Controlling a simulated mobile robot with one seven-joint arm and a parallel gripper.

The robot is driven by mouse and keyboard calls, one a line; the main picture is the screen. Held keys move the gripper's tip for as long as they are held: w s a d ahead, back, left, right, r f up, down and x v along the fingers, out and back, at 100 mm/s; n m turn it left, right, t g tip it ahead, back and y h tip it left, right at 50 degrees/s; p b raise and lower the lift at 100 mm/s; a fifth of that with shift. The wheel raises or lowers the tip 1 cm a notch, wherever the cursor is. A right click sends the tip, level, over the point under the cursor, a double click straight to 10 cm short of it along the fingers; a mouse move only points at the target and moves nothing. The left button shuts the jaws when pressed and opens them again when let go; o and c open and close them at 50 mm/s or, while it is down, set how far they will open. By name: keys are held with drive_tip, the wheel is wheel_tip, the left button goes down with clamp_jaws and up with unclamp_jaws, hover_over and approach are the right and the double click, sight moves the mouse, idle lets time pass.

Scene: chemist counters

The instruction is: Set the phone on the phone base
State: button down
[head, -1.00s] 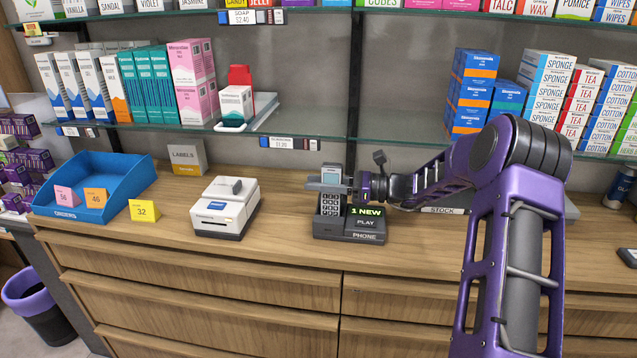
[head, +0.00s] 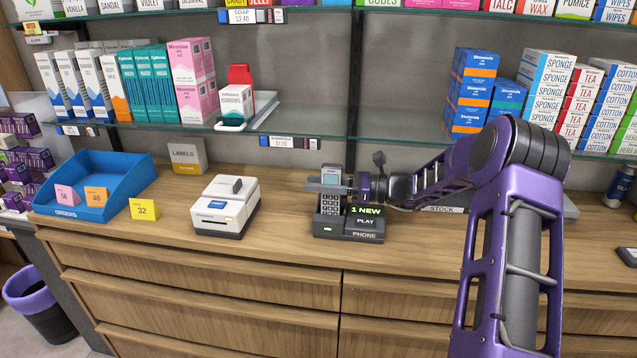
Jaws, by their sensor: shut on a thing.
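The phone (head: 331,202), a grey handset with a keypad, stands upright in the left part of the dark phone base (head: 364,237) on the wooden counter. The base's display reads "1 NEW" above a PLAY key, and a small green light shows at its lower left. My gripper (head: 329,185) reaches in from the right, shut on the upper part of the phone. Its fingers cover part of the handset. The phone's lower end appears to be in the base's cradle; the contact itself is hidden.
A white printer-like device (head: 226,207) stands left of the base, with a blue tray (head: 95,185) and a yellow "32" card (head: 145,210) further left. A glass shelf (head: 300,120) of boxes runs above. The counter front before the base is clear.

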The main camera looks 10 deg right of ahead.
drive_tip(key=shift+f, duration=0.35)
drive_tip(key=c, duration=0.9)
unclamp_jaws()
drive_tip(key=shift+p+v, duration=1.1)
drive_tip(key=shift+v, duration=4.4)
